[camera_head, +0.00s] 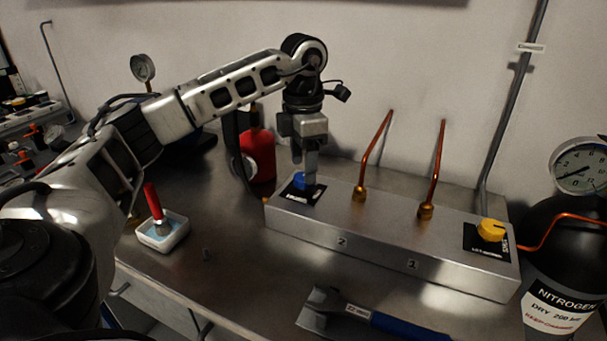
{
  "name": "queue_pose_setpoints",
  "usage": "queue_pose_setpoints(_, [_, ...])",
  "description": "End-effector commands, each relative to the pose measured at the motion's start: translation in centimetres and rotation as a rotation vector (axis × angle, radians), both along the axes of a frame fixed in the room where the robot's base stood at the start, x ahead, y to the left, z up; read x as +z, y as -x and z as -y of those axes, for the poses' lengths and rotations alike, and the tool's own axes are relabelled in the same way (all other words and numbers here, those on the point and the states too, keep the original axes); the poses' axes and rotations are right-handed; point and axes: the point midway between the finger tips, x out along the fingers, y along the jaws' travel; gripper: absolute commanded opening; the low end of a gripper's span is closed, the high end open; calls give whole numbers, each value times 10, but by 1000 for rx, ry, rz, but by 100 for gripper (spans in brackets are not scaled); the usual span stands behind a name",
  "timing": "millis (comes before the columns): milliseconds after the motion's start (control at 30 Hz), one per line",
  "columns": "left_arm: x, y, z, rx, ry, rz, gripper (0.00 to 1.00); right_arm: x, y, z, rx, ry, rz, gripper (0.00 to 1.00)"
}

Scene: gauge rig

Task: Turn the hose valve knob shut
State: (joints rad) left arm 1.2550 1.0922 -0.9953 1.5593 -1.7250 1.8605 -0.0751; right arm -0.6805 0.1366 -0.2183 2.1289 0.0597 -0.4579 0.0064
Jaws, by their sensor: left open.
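A grey metal manifold block (342,239) stands on the bench, with a blue knob (301,181) on its left end and a yellow knob (491,230) on its right end. Which of them is the hose valve knob I cannot tell from the labels, which are too small to read. My left gripper (309,182) points down at the blue knob, its fingers right at it and partly covering it. It is open, and whether the fingers touch the knob is unclear. My right gripper is not in view.
Two copper pipes (433,165) rise from the block. A white tray (163,235) with a red-handled brush stands left. A blue-handled tool (372,318) lies in front. A red cylinder (258,157) stands behind, and a black nitrogen tank (560,240) with gauge is at right.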

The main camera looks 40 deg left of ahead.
Motion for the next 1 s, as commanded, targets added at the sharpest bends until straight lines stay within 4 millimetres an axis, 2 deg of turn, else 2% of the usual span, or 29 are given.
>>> queue_pose_setpoints(33, [-8,1,0,0,0,-2,58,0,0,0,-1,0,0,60])
queue_pose_setpoints(200, [-23,0,0,0,0,-1,58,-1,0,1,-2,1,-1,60])
queue_pose_setpoints(533, [-27,0,0,0,0,1,58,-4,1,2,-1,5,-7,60])
queue_pose_setpoints(567, [-27,0,0,0,1,0,55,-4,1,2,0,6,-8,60])
queue_pose_setpoints(700, [-26,0,0,0,1,0,16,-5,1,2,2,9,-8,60])
queue_pose_setpoints(733, [-26,0,0,0,1,0,13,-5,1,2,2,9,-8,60])
queue_pose_setpoints(1000, [-26,0,0,-17,1,0,13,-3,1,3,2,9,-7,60])
